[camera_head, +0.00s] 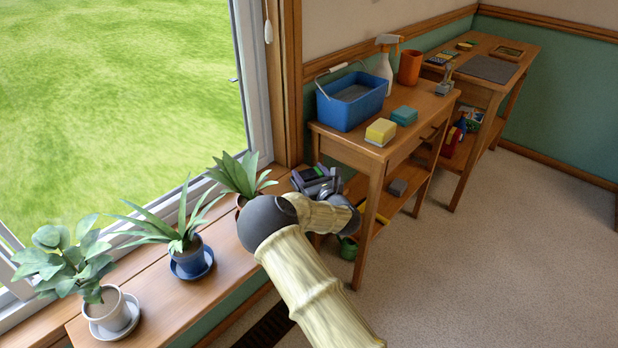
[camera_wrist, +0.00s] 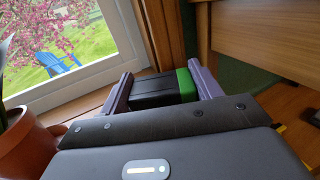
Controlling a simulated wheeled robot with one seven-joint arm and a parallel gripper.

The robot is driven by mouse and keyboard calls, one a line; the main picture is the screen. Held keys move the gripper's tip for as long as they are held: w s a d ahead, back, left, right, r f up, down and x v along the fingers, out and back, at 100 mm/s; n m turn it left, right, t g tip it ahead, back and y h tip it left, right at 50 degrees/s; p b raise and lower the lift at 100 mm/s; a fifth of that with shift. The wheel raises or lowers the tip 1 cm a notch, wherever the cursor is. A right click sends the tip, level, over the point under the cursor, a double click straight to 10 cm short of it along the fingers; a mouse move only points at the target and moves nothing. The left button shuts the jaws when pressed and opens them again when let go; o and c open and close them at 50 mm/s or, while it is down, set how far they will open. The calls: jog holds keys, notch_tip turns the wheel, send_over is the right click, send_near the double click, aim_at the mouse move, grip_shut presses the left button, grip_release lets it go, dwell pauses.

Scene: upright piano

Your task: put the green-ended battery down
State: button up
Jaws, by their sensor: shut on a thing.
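The green-ended battery (camera_wrist: 153,93) is a dark block with a bright green end, seen in the wrist view between the two grey-purple fingers of my gripper (camera_wrist: 163,89). My gripper is shut on it, with the green end towards the right finger. In the head view my gripper (camera_head: 318,178) is at the far right end of the wooden window sill (camera_head: 150,305), close to the side table. The battery is hard to make out there. I cannot tell whether its underside touches the sill.
Several potted plants line the sill; the nearest to my gripper (camera_head: 238,176) is just left of it, its terracotta pot (camera_wrist: 27,145) at the wrist view's left. The side table (camera_head: 340,146) on the right holds a blue bucket (camera_head: 345,112), sponges and a spray bottle (camera_head: 385,65).

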jog(key=shift+s+a+f, duration=0.15)
jog(key=shift+a+f, duration=0.1)
jog(key=o, duration=1.3)
jog(key=shift+d, duration=0.1)
jog(key=shift+r, duration=0.1)
jog(key=shift+r, duration=0.15)
jog(key=p+v, duration=0.2)
jog(key=v, duration=1)
jog(key=shift+p, duration=0.3)
jog(key=shift+d, duration=0.1)
